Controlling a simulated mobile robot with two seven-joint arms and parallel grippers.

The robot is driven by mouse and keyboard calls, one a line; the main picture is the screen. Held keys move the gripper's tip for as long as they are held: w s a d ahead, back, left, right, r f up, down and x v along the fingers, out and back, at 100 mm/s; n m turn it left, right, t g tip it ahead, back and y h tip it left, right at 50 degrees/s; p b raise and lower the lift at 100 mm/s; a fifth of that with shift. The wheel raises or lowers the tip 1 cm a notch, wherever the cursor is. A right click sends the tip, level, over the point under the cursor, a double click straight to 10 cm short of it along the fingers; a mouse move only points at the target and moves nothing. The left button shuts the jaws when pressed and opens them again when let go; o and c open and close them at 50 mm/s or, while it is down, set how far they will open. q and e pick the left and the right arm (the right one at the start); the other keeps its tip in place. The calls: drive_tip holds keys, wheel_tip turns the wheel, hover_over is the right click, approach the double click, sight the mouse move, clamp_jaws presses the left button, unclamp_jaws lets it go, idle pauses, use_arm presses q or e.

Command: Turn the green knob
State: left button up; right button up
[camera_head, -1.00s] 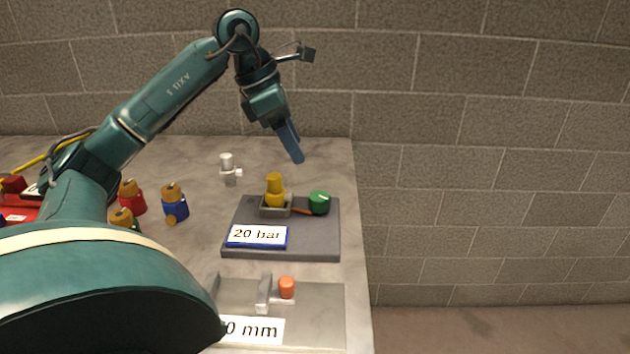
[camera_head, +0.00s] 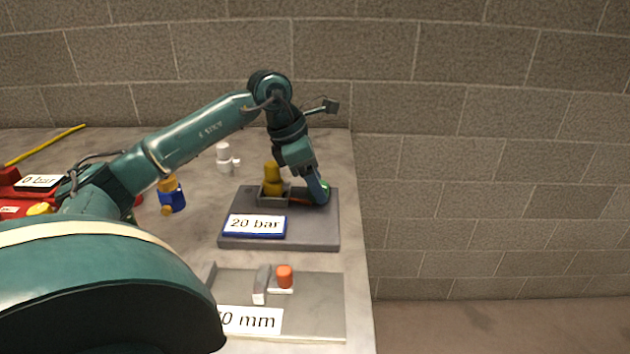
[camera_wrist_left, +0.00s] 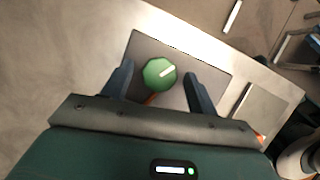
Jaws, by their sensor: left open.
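The green knob (camera_wrist_left: 158,74) sits on a dark grey plate (camera_head: 245,242) with a "20 bar" label. In the left wrist view the knob is round with a white line on top, and it lies between my two open fingers, apart from both. My left gripper (camera_head: 319,196) is low at the knob in the head view and hides most of it; only a green sliver (camera_head: 326,185) shows. The gripper (camera_wrist_left: 158,86) is open and holds nothing. My right gripper is in neither view.
A yellow fitting (camera_head: 271,182) stands in a grey holder left of the knob on the same plate. An orange knob (camera_head: 284,277) is on a nearer plate. A white fitting (camera_head: 224,158) and a blue-and-yellow fitting (camera_head: 171,196) stand to the left. The table's right edge is close.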

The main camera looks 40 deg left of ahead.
use_arm(q)
drive_tip(key=shift+f, duration=0.1)
drive_tip(key=shift+c, duration=0.5)
drive_tip(key=c, duration=0.9)
drive_tip(key=shift+m, duration=0.3)
drive_tip(key=m+p, duration=0.1)
drive_tip(key=m+h+p, duration=0.1)
drive_tip(key=shift+w+r+m+g, duration=0.2)
drive_tip(key=shift+m+g, duration=0.1)
drive_tip(key=shift+g, duration=0.1)
drive_tip(key=m+g+p, duration=0.1)
drive_tip(key=m, duration=0.3)
drive_tip(key=shift+f+m+g+h+p, duration=0.1)
drive_tip(key=shift+m+g+h+p, duration=0.3)
drive_tip(key=o, duration=1)
drive_tip(key=shift+f, duration=0.1)
